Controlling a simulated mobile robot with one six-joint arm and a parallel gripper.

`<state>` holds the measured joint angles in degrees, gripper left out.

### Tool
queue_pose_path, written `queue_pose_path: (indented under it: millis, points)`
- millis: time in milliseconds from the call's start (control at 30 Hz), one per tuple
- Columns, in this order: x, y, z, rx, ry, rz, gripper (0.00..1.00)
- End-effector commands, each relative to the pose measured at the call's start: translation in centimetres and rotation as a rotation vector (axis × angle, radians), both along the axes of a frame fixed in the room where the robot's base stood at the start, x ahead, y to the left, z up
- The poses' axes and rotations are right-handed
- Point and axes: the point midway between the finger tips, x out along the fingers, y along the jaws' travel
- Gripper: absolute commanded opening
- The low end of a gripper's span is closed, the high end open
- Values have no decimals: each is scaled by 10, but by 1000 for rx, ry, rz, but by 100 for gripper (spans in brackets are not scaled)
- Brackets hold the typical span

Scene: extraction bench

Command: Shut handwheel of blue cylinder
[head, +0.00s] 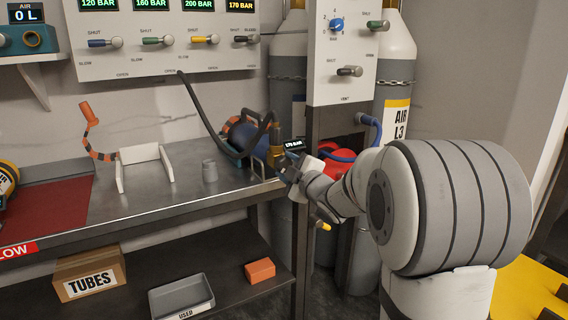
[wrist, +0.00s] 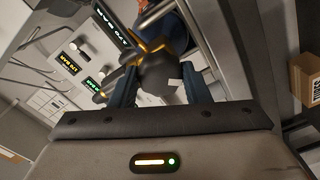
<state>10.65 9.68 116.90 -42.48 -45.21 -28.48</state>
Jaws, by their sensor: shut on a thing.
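The blue cylinder (head: 240,137) lies on the bench beside the back wall, with a brass valve (head: 276,138) and a small 170 BAR display (head: 293,144) at its right end. My gripper (head: 284,172) is at this valve end. In the wrist view, its two dark fingers (wrist: 160,92) are on either side of a dark, lobed handwheel (wrist: 158,72) and shut on it. Brass parts and the display (wrist: 113,32) show just beyond. My gripper and wrist hide most of the handwheel in the head view.
A white cradle (head: 145,166), a grey weight-like piece (head: 209,171) and an orange-striped hose (head: 97,143) are on the bench (head: 190,205). A valve panel (head: 165,60) hangs above. Tall grey cylinders (head: 395,75) stand behind my arm. The bench's front middle is clear.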

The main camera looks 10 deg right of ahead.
Motion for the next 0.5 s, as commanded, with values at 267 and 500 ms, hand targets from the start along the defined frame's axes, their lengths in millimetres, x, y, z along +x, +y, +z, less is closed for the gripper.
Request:
queue_pose_path:
  millis: [267,500]
  points:
    - [0,1,1,251,86,0,20]
    - [0,1,1,467,156,0,20]
